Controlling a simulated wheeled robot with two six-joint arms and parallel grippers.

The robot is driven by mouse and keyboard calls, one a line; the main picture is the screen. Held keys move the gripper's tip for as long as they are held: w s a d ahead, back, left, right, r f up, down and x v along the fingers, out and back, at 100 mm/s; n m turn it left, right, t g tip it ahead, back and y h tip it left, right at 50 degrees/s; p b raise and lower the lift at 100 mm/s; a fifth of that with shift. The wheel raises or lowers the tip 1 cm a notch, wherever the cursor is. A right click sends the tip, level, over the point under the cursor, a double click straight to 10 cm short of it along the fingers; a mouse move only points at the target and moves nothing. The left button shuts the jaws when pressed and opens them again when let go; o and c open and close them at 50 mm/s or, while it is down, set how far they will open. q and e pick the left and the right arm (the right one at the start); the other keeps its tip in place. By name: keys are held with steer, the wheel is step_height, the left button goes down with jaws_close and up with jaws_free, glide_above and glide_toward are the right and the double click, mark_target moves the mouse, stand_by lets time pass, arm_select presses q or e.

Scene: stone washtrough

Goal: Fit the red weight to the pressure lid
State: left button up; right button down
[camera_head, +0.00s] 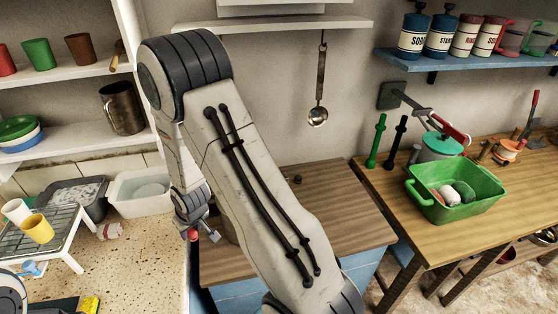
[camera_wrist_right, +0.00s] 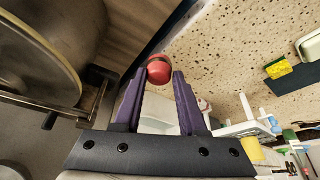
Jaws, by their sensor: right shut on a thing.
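My right gripper (camera_wrist_right: 159,78) is shut on the red weight (camera_wrist_right: 159,68), a small red rounded piece with a dark band, held at the fingertips. In the head view the red weight (camera_head: 193,236) shows just below my right gripper (camera_head: 196,231), near the edge of the speckled counter. A large metal pot with a round lid-like top (camera_wrist_right: 35,55) and a side handle fills the left of the wrist view, apart from the weight. I take this top as the pressure lid; its fitting point does not show. In the head view my right arm hides most of the pot.
The speckled counter (camera_head: 140,262) holds a dish rack (camera_head: 60,222) with cups and a white basin (camera_head: 140,190). A wooden worktop (camera_head: 335,200) lies right of my arm. A green tub (camera_head: 455,205) stands on the right bench. A ladle (camera_head: 318,100) hangs on the wall.

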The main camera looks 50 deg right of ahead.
steer(key=s+d+r+m+p, duration=0.1)
steer(key=s+d+r, duration=0.1)
steer(key=d, duration=0.4)
steer(key=s+d+r+m+p, duration=0.1)
steer(key=s+d+r+p, duration=0.1)
steer(key=d+r, duration=0.2)
steer(key=s+d+r+m+h+p, duration=0.1)
steer(key=s+d+r+p, duration=0.1)
steer(key=d, duration=0.8)
steer(key=shift+s+r, duration=0.15)
steer(key=shift+r, duration=0.55)
steer(key=shift+s+a+f, duration=0.1)
steer(key=shift+f, duration=0.15)
steer(key=shift+f+b, duration=0.25)
steer(key=shift+b, duration=0.1)
steer(key=shift+f+b, duration=0.75)
steer(key=shift+f, duration=0.1)
steer(key=shift+f+b, duration=0.35)
steer(key=shift+f, duration=0.15)
stand_by(0.9)
